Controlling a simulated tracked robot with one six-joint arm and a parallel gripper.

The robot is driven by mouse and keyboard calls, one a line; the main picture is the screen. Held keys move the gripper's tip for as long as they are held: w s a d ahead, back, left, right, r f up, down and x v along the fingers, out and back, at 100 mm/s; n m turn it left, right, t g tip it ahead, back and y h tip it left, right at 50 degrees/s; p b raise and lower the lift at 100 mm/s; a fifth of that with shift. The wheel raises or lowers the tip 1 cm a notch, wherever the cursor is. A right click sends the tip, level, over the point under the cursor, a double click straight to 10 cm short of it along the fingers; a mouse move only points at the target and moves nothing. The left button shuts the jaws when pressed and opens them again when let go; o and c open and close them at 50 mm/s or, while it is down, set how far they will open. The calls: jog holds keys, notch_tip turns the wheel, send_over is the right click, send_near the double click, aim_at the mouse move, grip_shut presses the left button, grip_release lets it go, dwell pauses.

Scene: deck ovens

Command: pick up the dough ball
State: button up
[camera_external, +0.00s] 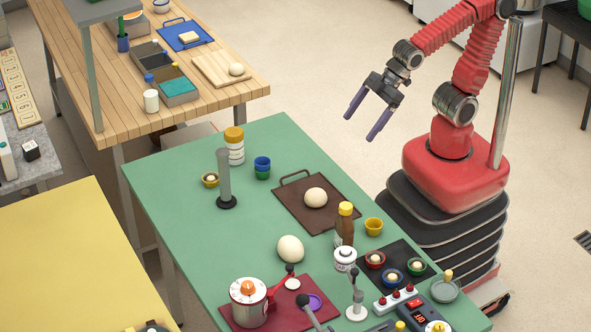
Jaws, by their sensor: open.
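A round cream ball (316,197) that looks like dough lies on a dark brown board with a handle (292,205) on the green table. A larger pale ball (290,249) lies directly on the green table in front of the board. I cannot tell for sure which is dough. My gripper (360,130) is open and empty, its two purple fingers pointing down and left. It hangs in the air above and right of the board in the picture, apart from both balls.
A brown bottle with a yellow cap (344,226) and a yellow cup (374,227) stand right of the board. A grey post (224,180) and a yellow-lidded jar (235,146) stand to its left. Small bowls on a black mat (369,282) crowd the front right.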

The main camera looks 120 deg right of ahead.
jog(key=w+a+f+n+t+y, duration=0.1)
jog(key=w+a+f, duration=0.2)
jog(key=w+f, duration=0.2)
jog(key=w+a+f+n+t+y, duration=0.1)
jog(key=w+a+f, duration=0.3)
jog(key=w, duration=0.5)
jog(key=w+a+f+n+t+y, duration=0.2)
jog(key=w+a+f+y, duration=0.1)
jog(key=w+f, duration=0.3)
jog(key=shift+w+a, duration=0.3)
jog(key=shift+w, duration=0.2)
jog(key=shift+w+a+f+y, duration=0.15)
jog(key=shift+a+f+y, duration=0.15)
jog(key=shift+a+f, duration=0.15)
jog(key=shift+w, duration=0.1)
jog(key=shift+x, duration=4.05)
jog(key=shift+w+r, duration=0.1)
